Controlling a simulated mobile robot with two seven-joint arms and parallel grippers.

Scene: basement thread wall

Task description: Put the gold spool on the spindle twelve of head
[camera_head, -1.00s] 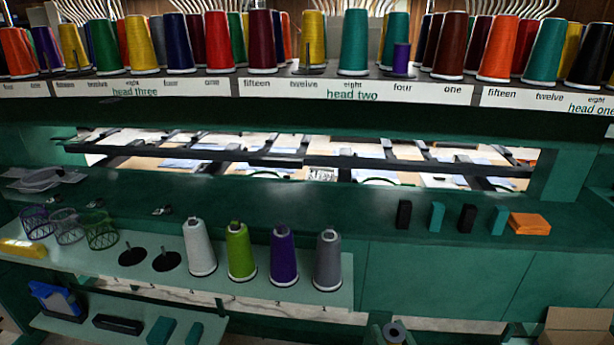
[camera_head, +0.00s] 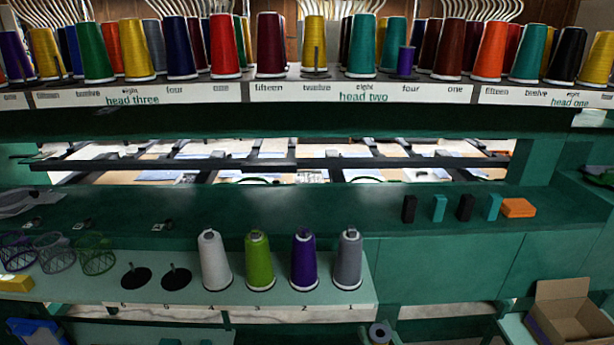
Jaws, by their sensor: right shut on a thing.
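The rack's label strip (camera_head: 215,95) reads head three, head two and head one. Over head two's label twelve, a thin dark upright pin (camera_head: 317,62) shows in front of a yellow-gold spool (camera_head: 314,35), which seems to stand behind it. Over head one's twelve stands a teal spool (camera_head: 529,50). Over head three's twelve stands a green spool (camera_head: 96,50). Other yellow-gold spools stand at left (camera_head: 46,52) and far right (camera_head: 599,58); which one the task means, I cannot tell. Neither gripper can be made out.
A pale green shelf (camera_head: 75,287) holds white (camera_head: 213,260), green, purple and grey cones, two empty black spindle bases (camera_head: 136,278) and wire baskets. An orange block (camera_head: 518,208) lies on the green ledge. An open cardboard box (camera_head: 570,310) stands lower right.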

